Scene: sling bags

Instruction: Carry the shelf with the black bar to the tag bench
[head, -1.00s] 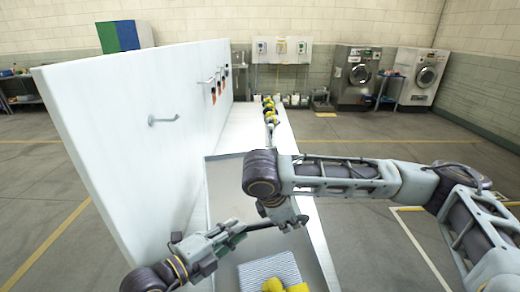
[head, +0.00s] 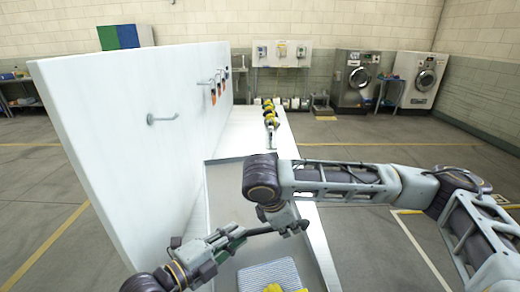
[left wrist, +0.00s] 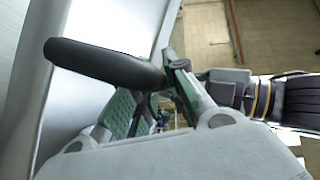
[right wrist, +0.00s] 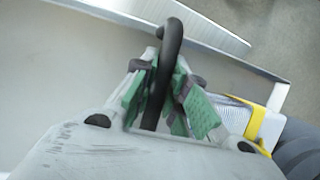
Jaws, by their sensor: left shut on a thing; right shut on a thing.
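A black bar (head: 262,231) runs between my two grippers over a grey tray-like shelf (head: 226,185) with a raised pale rim. My left gripper (head: 236,236) is shut on the bar's left part; the bar also shows in the left wrist view (left wrist: 100,62). My right gripper (head: 292,224) is shut on its right part, and the bar passes between the green finger pads in the right wrist view (right wrist: 163,75). How the bar joins the shelf is hidden. Which surface is the tag bench I cannot tell.
A tall white panel (head: 130,140) with hooks stands close on the left. A striped block (head: 262,275) with a yellow strap lies in the shelf. Several yellow-black things (head: 270,112) stand on the white surface beyond. The floor at right is open; washers (head: 357,80) stand at the back.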

